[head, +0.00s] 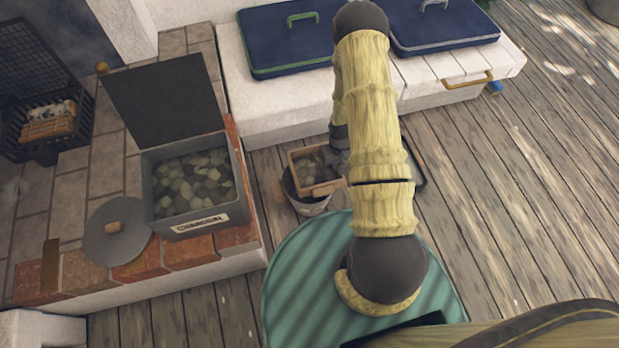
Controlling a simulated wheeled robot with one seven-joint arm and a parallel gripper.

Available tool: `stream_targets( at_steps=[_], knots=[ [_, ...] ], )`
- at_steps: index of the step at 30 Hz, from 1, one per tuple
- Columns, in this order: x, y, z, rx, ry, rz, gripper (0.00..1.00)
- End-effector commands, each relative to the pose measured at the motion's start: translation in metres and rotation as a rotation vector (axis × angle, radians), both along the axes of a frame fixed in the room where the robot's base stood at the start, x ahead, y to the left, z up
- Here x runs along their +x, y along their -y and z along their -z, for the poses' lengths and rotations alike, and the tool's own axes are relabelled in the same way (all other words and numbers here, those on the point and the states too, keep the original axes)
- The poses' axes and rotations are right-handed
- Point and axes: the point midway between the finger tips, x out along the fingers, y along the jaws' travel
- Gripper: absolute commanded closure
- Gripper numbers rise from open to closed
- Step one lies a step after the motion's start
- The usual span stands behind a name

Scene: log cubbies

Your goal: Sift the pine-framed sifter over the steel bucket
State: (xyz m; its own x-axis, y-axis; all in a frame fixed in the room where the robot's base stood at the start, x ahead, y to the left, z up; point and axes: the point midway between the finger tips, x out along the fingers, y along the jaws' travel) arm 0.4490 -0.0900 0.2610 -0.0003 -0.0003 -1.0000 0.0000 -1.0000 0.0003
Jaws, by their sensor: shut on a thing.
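The pine-framed sifter (298,158) is a square wooden frame with greyish-green lumps inside. It is over the steel bucket (311,207), which stands on the deck between the brick hearth and the white bench. The frame hides much of the bucket's mouth, and I cannot tell whether it touches the rim. My gripper (335,168) is at the sifter's right side and shut on it. My arm hides part of the grip and the sifter's right edge.
A grey box (190,222) of similar lumps stands open on the hearth (90,205), beside a round grey lid (117,231). Blue padded lids (288,38) lie on the white bench (275,117) behind. The wooden deck (530,180) at right is clear.

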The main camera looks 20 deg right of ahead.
Motion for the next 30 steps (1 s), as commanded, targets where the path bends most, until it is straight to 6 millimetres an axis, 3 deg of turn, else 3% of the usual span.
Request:
stream_targets(
  at_steps=[16,30],
  knots=[
    [0.0,-0.044,-0.001,0.0,0.0,-0.001,1.0],
    [0.0,-0.04,-0.001,0.0,0.0,0.002,1.0]
  ],
)
